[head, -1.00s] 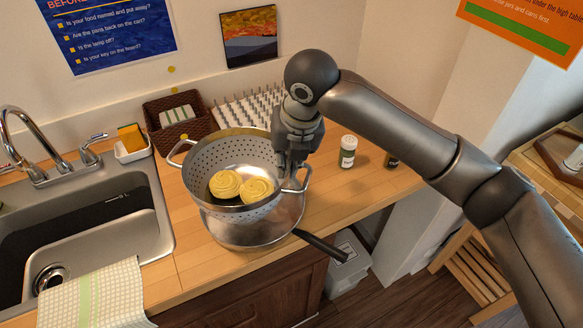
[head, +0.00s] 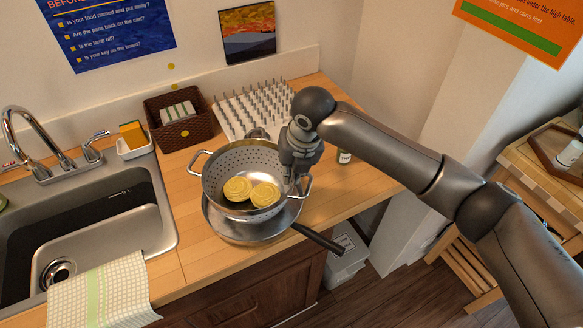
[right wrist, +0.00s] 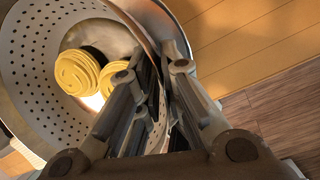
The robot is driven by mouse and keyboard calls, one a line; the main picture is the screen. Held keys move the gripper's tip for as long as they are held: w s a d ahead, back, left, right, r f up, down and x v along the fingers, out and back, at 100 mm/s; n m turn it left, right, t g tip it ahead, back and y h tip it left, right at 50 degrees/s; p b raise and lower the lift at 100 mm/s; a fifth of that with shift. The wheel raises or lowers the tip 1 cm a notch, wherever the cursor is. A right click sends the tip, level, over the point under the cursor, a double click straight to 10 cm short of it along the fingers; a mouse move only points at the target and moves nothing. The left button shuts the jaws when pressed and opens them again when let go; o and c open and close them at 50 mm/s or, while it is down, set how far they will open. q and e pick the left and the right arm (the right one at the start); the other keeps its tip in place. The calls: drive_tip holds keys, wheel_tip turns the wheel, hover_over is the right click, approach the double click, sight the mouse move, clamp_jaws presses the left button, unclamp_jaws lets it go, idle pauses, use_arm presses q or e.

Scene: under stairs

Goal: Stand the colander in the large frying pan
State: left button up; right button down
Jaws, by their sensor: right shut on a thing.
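The colander (head: 232,165) is a grey metal bowl with many small holes and two loop handles, and it sits level over the large frying pan (head: 217,226). Two yellow coiled nests (head: 237,189) lie in it; they also show in the right wrist view (right wrist: 77,72). My right gripper (head: 292,182) is shut on the colander's right side, by its loop handle. The pan stands on the counter, its black handle (head: 320,238) pointing right and toward the front. I cannot tell whether the colander's base touches the pan. My left gripper is not in view.
The sink (head: 150,222) is at the left, with a checked towel (head: 100,290) over its front edge. A brown basket (head: 195,128) and a spiked drying rack (head: 250,105) stand behind. A small jar (head: 344,157) is right of my gripper.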

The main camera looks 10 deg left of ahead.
drive_tip(key=c, duration=1.6)
unclamp_jaws()
drive_tip(key=shift+o, duration=0.2)
drive_tip(key=b+v, duration=0.2)
drive_tip(key=v, duration=1)
drive_tip(key=shift+r, duration=0.1)
